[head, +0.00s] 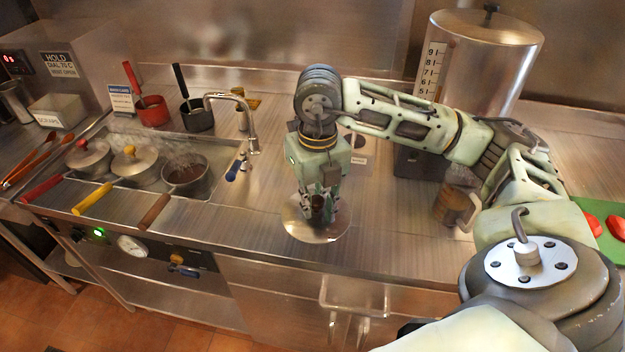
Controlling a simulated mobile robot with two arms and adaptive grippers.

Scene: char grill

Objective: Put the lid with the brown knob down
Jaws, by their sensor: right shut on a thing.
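The lid with the brown knob (297,229) is a shiny round metal disc near the counter's front edge, right of the sink. My right gripper (318,208) points straight down over it and is shut on its knob, which the fingers mostly hide. The lid looks level. I cannot tell whether it touches the counter (262,215) or hangs just above it. The brown-handled pot (186,174) stands uncovered in the well at the left, with dark contents and steam. My left gripper is not in view.
Two lidded pots, one red-handled (45,188) and one yellow-handled (95,198), stand left of the open pot. A tap (240,105) rises behind. A brown mug (452,206) and a tall metal urn (478,60) stand right. Bare counter surrounds the lid.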

